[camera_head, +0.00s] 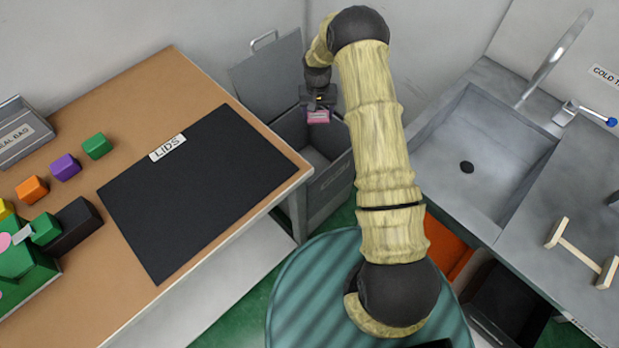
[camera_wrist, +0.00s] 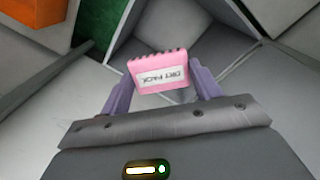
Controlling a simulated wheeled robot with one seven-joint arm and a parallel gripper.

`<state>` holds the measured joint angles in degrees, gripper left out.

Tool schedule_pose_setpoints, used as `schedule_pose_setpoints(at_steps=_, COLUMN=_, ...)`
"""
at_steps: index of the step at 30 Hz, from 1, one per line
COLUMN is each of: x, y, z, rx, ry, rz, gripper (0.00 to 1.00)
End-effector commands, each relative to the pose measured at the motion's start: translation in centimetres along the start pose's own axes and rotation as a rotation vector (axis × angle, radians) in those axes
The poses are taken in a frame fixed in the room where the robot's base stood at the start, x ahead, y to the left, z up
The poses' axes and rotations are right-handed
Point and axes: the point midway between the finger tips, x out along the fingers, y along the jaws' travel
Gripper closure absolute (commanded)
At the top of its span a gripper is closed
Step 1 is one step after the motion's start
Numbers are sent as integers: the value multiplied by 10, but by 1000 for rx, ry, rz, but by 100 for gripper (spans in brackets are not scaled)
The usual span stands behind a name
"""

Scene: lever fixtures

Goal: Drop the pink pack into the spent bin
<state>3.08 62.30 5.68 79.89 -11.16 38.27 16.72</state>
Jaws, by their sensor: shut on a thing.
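The pink pack (camera_head: 318,116) is held in my gripper (camera_head: 318,106), over the open top of a grey bin (camera_head: 330,188) between the table and the sink counter. In the wrist view the pink pack (camera_wrist: 158,72) has a white label with dark print and sits between the two purple fingers of my gripper (camera_wrist: 160,88), which is shut on it. The bin's grey lid (camera_head: 268,75) stands raised at the back, with a handle on top. Any writing on the bin's front is too small to read.
A wooden table (camera_head: 165,75) with a black LIDS mat (camera_head: 200,190) and several coloured blocks is at left. A sink (camera_head: 480,150) with a tap is at right. An orange bin (camera_head: 446,245) stands below the counter. My arm hides part of the floor.

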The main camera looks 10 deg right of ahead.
Motion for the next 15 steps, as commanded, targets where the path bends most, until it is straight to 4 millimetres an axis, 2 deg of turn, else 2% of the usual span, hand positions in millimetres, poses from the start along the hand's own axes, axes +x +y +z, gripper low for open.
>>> schedule_pose_setpoints(at_steps=1, x=17, y=-2, z=-4, rx=4, ry=1, rz=-2, gripper=60)
schedule_pose_setpoints(at_steps=15, x=80, y=-14, z=-34, rx=34, ry=-5, rz=-22, gripper=60)
